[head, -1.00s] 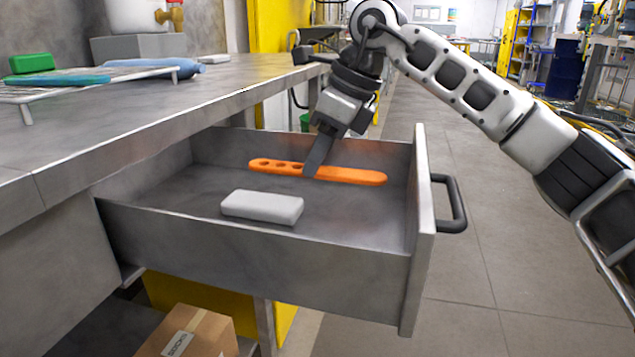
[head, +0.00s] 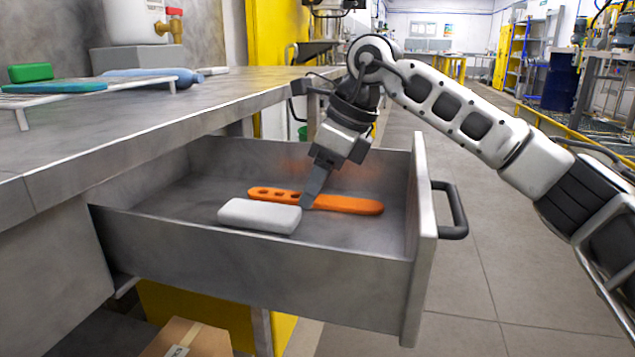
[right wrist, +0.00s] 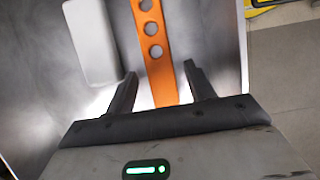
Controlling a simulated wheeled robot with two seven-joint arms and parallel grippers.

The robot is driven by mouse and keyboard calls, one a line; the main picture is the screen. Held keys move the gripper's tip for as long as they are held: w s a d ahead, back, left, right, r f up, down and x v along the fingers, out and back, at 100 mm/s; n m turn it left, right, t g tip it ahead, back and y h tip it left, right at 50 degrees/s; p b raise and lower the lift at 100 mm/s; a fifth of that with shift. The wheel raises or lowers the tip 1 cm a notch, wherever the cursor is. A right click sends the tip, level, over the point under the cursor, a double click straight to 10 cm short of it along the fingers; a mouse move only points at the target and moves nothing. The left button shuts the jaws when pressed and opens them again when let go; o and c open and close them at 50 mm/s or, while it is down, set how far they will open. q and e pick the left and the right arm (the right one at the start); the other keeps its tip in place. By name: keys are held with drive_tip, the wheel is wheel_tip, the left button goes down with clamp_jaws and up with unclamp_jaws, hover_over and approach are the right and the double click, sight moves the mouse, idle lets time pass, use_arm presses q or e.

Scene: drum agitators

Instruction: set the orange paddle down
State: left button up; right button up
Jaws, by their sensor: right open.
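The orange paddle (head: 345,204), a long flat bar with holes towards one end, lies in the open grey drawer (head: 260,283). My right gripper (head: 308,202) points down into the drawer at the paddle's middle. In the right wrist view its two fingers (right wrist: 160,78) stand apart, one on each side of the paddle (right wrist: 157,68), with gaps visible. A pale grey block (head: 260,215) lies in the drawer just in front of the paddle; it also shows at upper left in the right wrist view (right wrist: 90,42). My left gripper is not in view.
The drawer's front panel with its black handle (head: 457,212) stands at the right. The grey worktop (head: 150,110) at left carries a wire rack, a green block and a blue bottle. A cardboard box (head: 190,340) sits below. The floor at right is clear.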

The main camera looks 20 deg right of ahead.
use_arm(q)
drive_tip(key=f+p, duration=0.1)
drive_tip(key=p, duration=0.1)
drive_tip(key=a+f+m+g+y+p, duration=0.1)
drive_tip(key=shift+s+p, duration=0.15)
drive_tip(key=shift+p, duration=0.25)
use_arm(e)
drive_tip(key=v, duration=1.2)
